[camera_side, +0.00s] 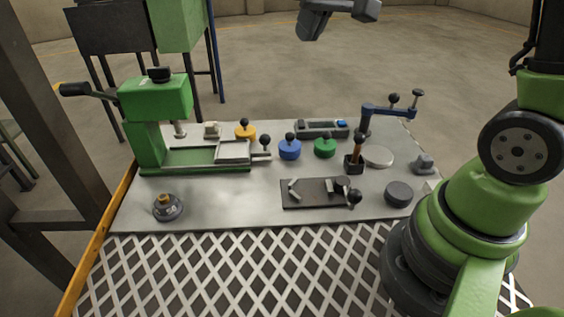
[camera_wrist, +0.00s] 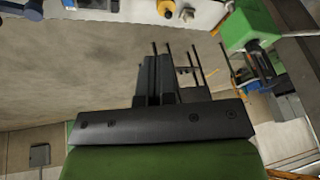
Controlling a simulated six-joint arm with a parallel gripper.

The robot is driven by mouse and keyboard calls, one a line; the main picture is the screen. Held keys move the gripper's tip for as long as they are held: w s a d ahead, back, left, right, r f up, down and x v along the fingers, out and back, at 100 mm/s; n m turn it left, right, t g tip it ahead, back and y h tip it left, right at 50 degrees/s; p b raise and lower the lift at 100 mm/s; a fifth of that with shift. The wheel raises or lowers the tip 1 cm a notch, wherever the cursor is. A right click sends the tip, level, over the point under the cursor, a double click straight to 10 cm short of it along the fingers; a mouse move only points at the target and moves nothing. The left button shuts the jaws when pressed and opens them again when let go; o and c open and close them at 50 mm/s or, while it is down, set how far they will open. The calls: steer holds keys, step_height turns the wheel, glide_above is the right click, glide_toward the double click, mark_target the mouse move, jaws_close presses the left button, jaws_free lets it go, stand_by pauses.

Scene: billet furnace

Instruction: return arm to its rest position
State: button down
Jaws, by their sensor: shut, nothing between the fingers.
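My gripper (camera_side: 312,24) is a dark grey shape at the top of the side view, partly cut off by the frame edge. It hangs high above and behind the work table (camera_side: 235,205), well apart from everything on it. It is shut and empty. In the wrist view the scene appears upside down, with the table's edge along the top; I cannot clearly make out the fingertips there.
A green press (camera_side: 155,105) stands at the table's left. Blue (camera_side: 289,150), yellow (camera_side: 246,132) and green (camera_side: 324,148) knobbed pieces stand mid-table. A dark tray (camera_side: 300,202) holds small parts. A green cabinet (camera_side: 175,25) stands behind left. Air above the table is clear.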

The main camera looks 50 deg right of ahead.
steer(key=s+a+r+t+y, duration=0.1)
steer(key=s+a, duration=0.2)
steer(key=s, duration=0.5)
steer(key=s+a+r+t, duration=0.1)
steer(key=s+a, duration=0.3)
steer(key=s, duration=0.5)
steer(key=shift+a+t+y, duration=0.3)
steer(key=shift+t+y, duration=0.1)
